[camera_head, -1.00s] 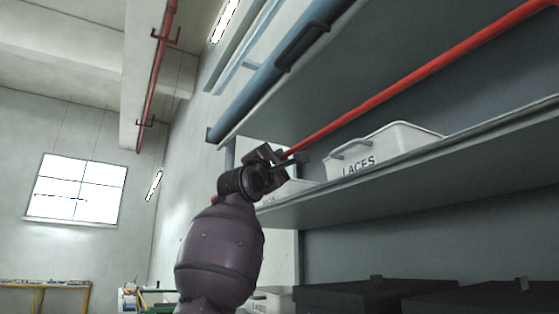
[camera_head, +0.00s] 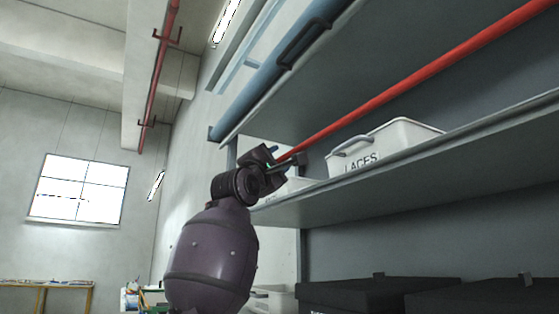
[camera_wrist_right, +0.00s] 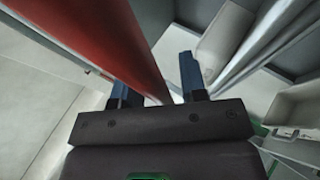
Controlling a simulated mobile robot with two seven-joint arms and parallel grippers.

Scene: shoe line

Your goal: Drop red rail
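The red rail (camera_head: 420,75) is a long straight bar that slants under the upper shelf, from the top right down to my right gripper. My right gripper (camera_head: 284,163) is at the rail's lower left end, above the middle shelf. In the right wrist view the red rail (camera_wrist_right: 105,40) runs between the two blue fingertips of my right gripper (camera_wrist_right: 157,86). The fingers stand apart, with a gap between the rail and the right-hand finger. Whether the other finger touches the rail I cannot tell. The rail's far end is hidden behind the gripper body. My left gripper is not in view.
A white bin marked LACES (camera_head: 385,142) stands on the middle shelf (camera_head: 430,157), below the rail. Another white bin (camera_head: 300,184) is partly hidden behind my gripper. A blue pipe (camera_head: 255,92) runs along the upper shelf's front. Dark boxes (camera_head: 365,294) stand lower down.

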